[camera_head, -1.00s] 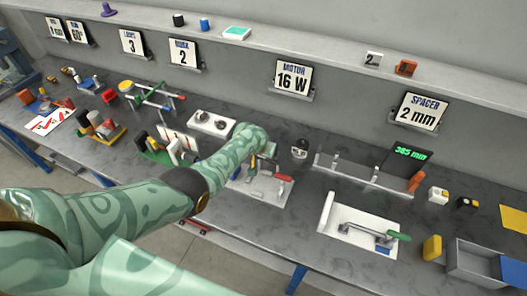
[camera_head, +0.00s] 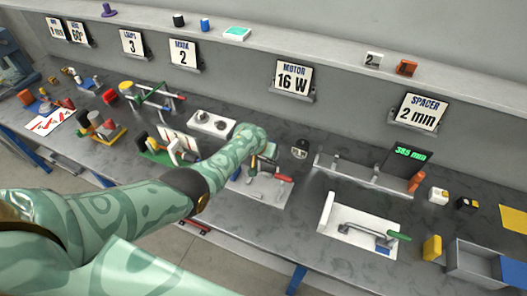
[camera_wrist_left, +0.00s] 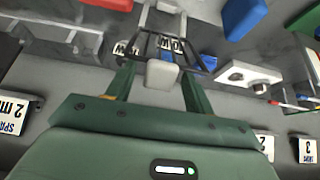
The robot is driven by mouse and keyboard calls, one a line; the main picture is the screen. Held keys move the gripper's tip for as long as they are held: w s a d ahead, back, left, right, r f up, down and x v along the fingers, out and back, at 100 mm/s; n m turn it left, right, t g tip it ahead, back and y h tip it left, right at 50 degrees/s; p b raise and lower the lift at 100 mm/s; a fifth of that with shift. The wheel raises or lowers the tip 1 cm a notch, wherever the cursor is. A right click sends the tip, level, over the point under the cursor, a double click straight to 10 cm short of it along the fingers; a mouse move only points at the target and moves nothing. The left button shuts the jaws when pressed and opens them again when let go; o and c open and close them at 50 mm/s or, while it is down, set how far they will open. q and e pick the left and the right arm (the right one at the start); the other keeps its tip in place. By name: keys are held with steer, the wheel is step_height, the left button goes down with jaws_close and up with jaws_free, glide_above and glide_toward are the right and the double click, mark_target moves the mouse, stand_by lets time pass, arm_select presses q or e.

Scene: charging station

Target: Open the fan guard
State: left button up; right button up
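My left arm reaches across the bench in the head view. My left gripper (camera_head: 268,150) is over a small fixture on a pale plate (camera_head: 273,194), in front of the "MOTOR 16 W" sign. A red-handled part (camera_head: 283,178) stands on that plate. The left wrist view shows the two green fingers (camera_wrist_left: 160,88) apart, with a pale grey block (camera_wrist_left: 162,73) between them. A dark barred frame (camera_wrist_left: 168,48), which looks like the fan guard, lies just beyond the fingertips. I cannot tell whether the fingers touch the block. My right gripper is not in view.
A white block with two dark round tops (camera_head: 211,123) stands behind and left of the gripper. A small dark-topped item (camera_head: 300,149) stands close on its right. Further right are a long grey rail (camera_head: 345,172) and a white tray (camera_head: 352,232) with a green-handled tool.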

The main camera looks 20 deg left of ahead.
arm_select(q)
steer(key=shift+s+r+p, duration=0.15)
steer(key=shift+r+p, duration=0.2)
steer(key=shift+p, duration=0.1)
steer(key=p+v, duration=0.8)
steer(key=v, duration=0.7)
steer(key=shift+s+r, duration=0.2)
